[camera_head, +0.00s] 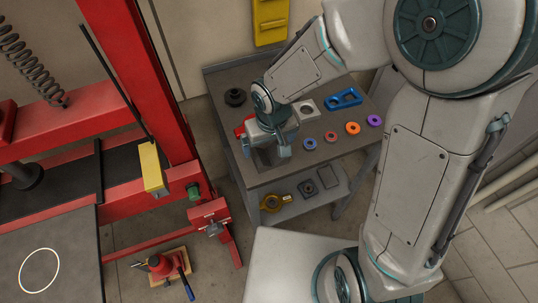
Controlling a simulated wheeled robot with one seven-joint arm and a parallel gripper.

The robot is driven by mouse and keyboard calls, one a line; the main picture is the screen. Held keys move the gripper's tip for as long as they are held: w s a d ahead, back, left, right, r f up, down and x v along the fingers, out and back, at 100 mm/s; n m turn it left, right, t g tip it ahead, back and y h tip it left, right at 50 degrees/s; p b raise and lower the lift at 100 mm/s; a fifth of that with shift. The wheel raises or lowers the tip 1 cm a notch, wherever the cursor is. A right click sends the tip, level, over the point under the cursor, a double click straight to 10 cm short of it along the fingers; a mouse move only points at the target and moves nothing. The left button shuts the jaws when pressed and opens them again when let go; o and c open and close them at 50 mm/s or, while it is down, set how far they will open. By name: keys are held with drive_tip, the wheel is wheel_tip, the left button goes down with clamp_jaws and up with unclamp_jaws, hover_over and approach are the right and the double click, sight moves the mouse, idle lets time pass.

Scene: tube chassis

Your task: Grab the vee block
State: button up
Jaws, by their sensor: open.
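My gripper (266,150) is over the left front part of the grey workbench (263,177), pointing down. Its two fingers are apart. A dark grey shape shows between and below the fingers, but I cannot tell whether it is a block or part of the bench. No vee block can be made out for sure; one may be hidden behind my gripper. A light grey block with a round hole (307,109) lies right of my gripper, apart from it. A red piece (240,129) shows just left of my gripper, partly covered by it.
A black round part (235,97), a blue bracket (345,98) and several coloured rings (353,128) lie on the bench. The lower shelf holds a yellow ring part (271,202) and dark plates (308,187). A red press frame (150,80) stands close on the left.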

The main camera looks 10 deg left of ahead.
sight(269, 156)
drive_tip(key=shift+w+f, duration=0.2)
drive_tip(key=shift+f, duration=2.6)
drive_tip(key=c, duration=1.5)
drive_tip(key=shift+r, duration=0.1)
drive_tip(key=shift+c, duration=1.3)
